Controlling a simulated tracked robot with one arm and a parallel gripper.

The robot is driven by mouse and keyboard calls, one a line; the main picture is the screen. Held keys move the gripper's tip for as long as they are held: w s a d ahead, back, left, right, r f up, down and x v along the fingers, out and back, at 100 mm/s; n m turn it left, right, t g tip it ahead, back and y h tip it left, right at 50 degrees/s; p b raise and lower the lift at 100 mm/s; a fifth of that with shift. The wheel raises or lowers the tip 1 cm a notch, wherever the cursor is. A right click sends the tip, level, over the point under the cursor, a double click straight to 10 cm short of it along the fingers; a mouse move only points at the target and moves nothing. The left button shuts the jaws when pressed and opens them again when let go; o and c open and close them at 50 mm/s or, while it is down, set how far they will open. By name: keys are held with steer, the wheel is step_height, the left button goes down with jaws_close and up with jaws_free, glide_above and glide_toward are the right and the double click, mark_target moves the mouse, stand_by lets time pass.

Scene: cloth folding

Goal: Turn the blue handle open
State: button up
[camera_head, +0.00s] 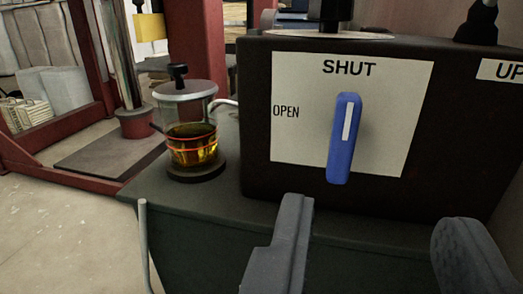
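The blue handle (343,140) is on the front of a dark box (255,130), over a white label plate (398,120). The handle stands nearly upright, and the white stripe on its upper part points up towards the word SHUT. The word OPEN is printed to its left. My gripper (385,225) is open at the bottom of the camera view, with its two grey fingers wide apart. It is empty, and in the picture it lies below the handle. The fingers do not appear to touch the handle.
A glass jar (190,130) with amber liquid and a black-knobbed lid stands left of the box on the dark bench (165,198). A thin grey rod (146,245) rises at the bench's front left. A red frame (200,45) stands behind. Open floor lies at left.

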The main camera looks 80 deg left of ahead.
mark_target(354, 121)
steer(key=b+x, duration=0.3)
steer(key=x, duration=1)
steer(key=shift+a, duration=0.3)
